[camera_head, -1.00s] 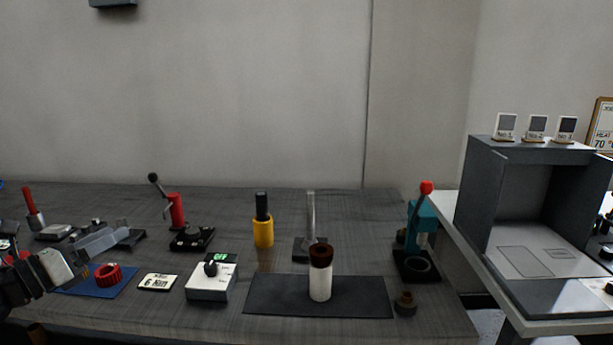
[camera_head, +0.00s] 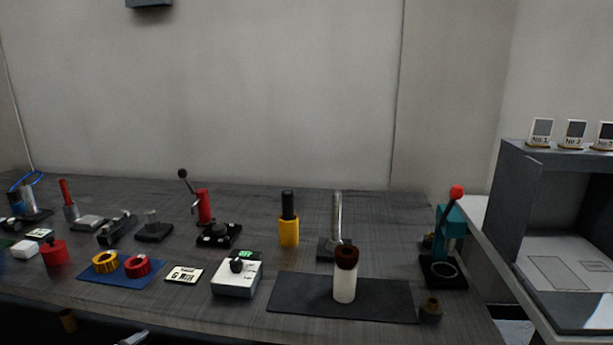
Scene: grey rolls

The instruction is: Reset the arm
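A small grey piece at the bottom edge of the head view, left of the middle, looks like the tip of my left gripper (camera_head: 132,339). The rest of that arm is out of the picture, and whether the gripper is open or shut does not show. It is below the near edge of the table and touches nothing that I can see. My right arm and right gripper are not in view.
The grey table (camera_head: 270,212) holds a white cylinder with a brown top (camera_head: 344,285) on a dark mat (camera_head: 290,297), a white timer box (camera_head: 236,279), yellow (camera_head: 105,262) and red rings (camera_head: 138,266) on a blue mat, and a teal press (camera_head: 452,230). A grey booth (camera_head: 512,190) stands right.

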